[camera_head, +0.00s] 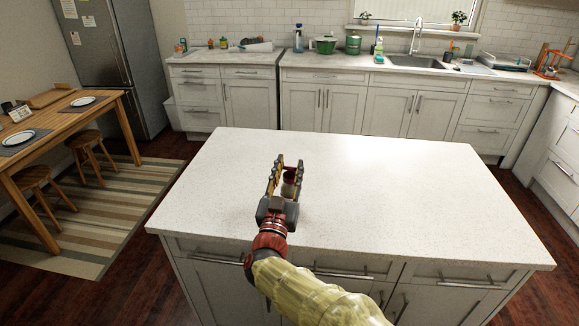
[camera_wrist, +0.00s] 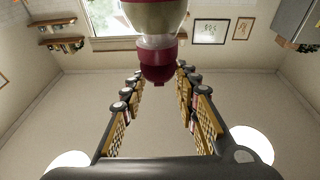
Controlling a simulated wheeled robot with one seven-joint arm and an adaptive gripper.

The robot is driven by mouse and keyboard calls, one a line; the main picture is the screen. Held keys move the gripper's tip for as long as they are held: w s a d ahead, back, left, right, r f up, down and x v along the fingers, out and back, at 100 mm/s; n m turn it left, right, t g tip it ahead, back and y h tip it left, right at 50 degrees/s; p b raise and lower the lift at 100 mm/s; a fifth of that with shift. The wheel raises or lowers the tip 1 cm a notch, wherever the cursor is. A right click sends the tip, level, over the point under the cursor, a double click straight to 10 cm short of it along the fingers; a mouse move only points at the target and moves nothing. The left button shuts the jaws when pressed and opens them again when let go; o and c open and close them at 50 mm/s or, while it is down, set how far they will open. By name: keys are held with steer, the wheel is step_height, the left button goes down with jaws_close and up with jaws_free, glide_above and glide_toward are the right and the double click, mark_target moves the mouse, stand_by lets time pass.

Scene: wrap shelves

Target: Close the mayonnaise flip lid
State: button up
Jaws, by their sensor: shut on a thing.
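The mayonnaise bottle (camera_head: 289,188) is between the fingers of my gripper (camera_head: 290,161), above the island counter in the head view. It also shows in the wrist view (camera_wrist: 158,14), which is upside down, with a pale body and a dark red cap (camera_wrist: 160,45). A rounded red part, seemingly the flip lid (camera_wrist: 158,72), stands out from the cap between the fingertips. Its exact angle is hard to tell. My gripper is shut on the bottle. The fingers hide its sides in the head view.
The white island counter (camera_head: 400,190) is otherwise bare, with free room all around. A back counter (camera_head: 330,62) holds a sink (camera_head: 418,62), green pots and bottles. A wooden table (camera_head: 62,115) with plates stands at the left.

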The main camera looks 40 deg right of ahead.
steer(key=shift+f, duration=0.3)
steer(key=o, duration=1.1)
steer(key=shift+r, duration=0.1)
steer(key=shift+o, duration=0.5)
steer(key=v, duration=1.2)
